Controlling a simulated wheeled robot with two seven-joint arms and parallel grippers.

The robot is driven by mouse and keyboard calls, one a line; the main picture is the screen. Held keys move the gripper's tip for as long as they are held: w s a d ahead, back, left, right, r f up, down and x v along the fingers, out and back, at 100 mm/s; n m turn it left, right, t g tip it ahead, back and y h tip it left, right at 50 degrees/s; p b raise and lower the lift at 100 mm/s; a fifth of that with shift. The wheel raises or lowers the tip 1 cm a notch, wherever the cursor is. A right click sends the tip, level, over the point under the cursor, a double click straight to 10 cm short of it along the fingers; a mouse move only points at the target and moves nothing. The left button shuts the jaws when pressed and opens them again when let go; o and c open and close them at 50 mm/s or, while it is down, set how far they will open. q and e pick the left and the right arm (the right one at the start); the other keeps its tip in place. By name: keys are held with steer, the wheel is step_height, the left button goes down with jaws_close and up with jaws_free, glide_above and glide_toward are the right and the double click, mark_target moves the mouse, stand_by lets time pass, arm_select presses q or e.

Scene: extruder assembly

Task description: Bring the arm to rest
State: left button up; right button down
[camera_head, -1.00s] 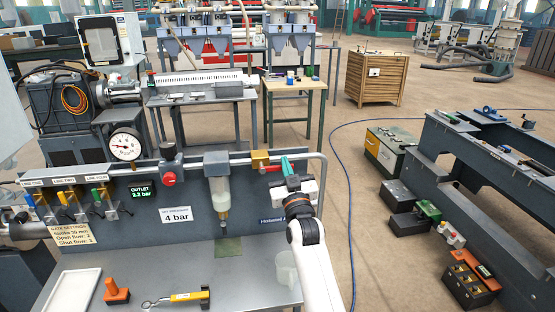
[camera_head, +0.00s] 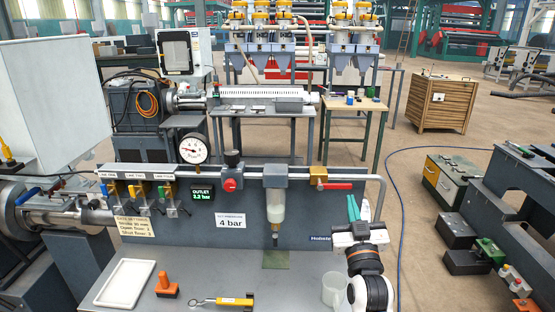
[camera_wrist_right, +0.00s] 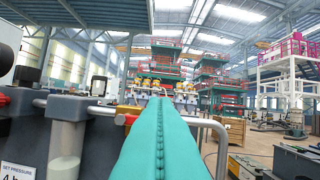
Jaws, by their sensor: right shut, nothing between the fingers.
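My right gripper (camera_head: 353,208) has green fingers that point up, in front of the right end of the dark panel (camera_head: 215,232). Its fingers are shut together with nothing between them. In the right wrist view the shut green fingers (camera_wrist_right: 160,130) fill the lower middle, with the pipe frame behind them. The fingertips are a little below the red lever (camera_head: 338,186) of the brass valve (camera_head: 318,176), apart from it as far as I can tell. My left gripper is not in view.
On the bench are a white tray (camera_head: 125,283), an orange-handled piece (camera_head: 168,287), a yellow-handled tool (camera_head: 232,301), a green pad (camera_head: 276,259) and a clear cup (camera_head: 334,290). A metal pipe (camera_head: 381,205) bends down just right of the gripper. Open floor lies beyond it.

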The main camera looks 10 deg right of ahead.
steer(key=s+a+f+n+g+y, duration=0.1)
steer(key=s+a+f+g+y, duration=0.15)
steer(key=s+f+g, duration=0.4)
steer(key=s+a+f+n+g+y, duration=0.1)
steer(key=s+a+f+y, duration=0.15)
steer(key=f, duration=0.75)
steer(key=s+a+f+g, duration=0.2)
steer(key=s+f+g, duration=0.1)
steer(key=s, duration=0.5)
steer(key=s+a+f+n+g, duration=0.1)
steer(key=s+f+g, duration=0.25)
steer(key=s, duration=0.35)
steer(key=s+a+f+g, duration=0.2)
steer(key=s+f+g, duration=0.15)
steer(key=s, duration=0.45)
step_height(320, 180, down, 26)
steer(key=s+g, duration=0.1)
steer(key=g, duration=0.1)
steer(key=s+d+f, duration=0.3)
steer(key=s+f, duration=1.3)
steer(key=shift+s+n+g, duration=0.3)
steer(key=shift+n+g, duration=0.05)
steer(key=shift+n, duration=0.05)
